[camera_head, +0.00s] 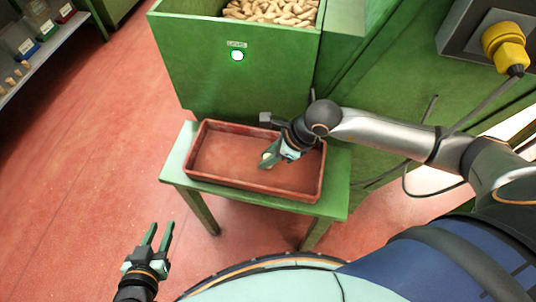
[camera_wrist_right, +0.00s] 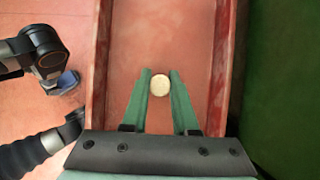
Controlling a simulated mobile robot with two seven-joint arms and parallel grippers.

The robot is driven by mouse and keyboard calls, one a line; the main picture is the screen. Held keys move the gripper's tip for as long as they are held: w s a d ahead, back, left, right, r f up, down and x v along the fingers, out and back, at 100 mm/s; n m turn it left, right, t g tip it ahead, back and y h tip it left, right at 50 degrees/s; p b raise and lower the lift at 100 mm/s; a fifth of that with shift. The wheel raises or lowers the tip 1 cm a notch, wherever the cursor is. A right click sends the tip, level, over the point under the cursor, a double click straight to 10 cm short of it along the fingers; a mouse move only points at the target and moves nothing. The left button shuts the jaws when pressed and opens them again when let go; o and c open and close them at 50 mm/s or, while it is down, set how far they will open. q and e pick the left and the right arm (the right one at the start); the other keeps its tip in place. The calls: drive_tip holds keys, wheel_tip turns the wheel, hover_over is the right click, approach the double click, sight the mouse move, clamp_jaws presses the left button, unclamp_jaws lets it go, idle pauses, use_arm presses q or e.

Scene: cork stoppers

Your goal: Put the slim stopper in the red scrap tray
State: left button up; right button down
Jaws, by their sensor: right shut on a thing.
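The red scrap tray (camera_head: 213,178) lies on a small green table in the head view, and its floor (camera_wrist_right: 190,30) fills the middle of the right wrist view. My right gripper (camera_head: 268,163) reaches over the right half of the tray, pointing down into it. In the right wrist view its green fingers (camera_wrist_right: 160,84) are shut on a pale round stopper (camera_wrist_right: 160,85), seen end-on. I cannot tell whether the stopper touches the tray floor. My left gripper (camera_head: 158,236) is open and empty, over the floor at the lower left.
The green table (camera_head: 335,185) stands against a green machine with a bin (camera_head: 215,75) full of corks (camera_head: 272,10). A shelf (camera_head: 45,52) with small boxes and stoppers is at the upper left. The red floor on the left is clear.

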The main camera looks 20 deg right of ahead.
use_arm(q)
drive_tip(key=shift+w+r, duration=0.25)
use_arm(e)
drive_tip(key=shift+f, duration=0.1)
use_arm(q)
drive_tip(key=shift+r, duration=0.1)
use_arm(e)
drive_tip(key=c, duration=0.7)
unclamp_jaws()
drive_tip(key=p+v, duration=0.1)
drive_tip(key=v, duration=0.3)
drive_tip(key=shift+d+r, duration=0.1)
drive_tip(key=shift+r, duration=0.2)
use_arm(q)
drive_tip(key=s+f, duration=0.1)
drive_tip(key=s+f+g, duration=0.1)
drive_tip(key=s+f+g+p, duration=0.1)
drive_tip(key=shift+s+d, duration=0.2)
drive_tip(key=shift+d, duration=0.1)
use_arm(e)
drive_tip(key=v, duration=0.7)
drive_tip(key=shift+s+d+r, duration=0.1)
drive_tip(key=shift+r, duration=0.2)
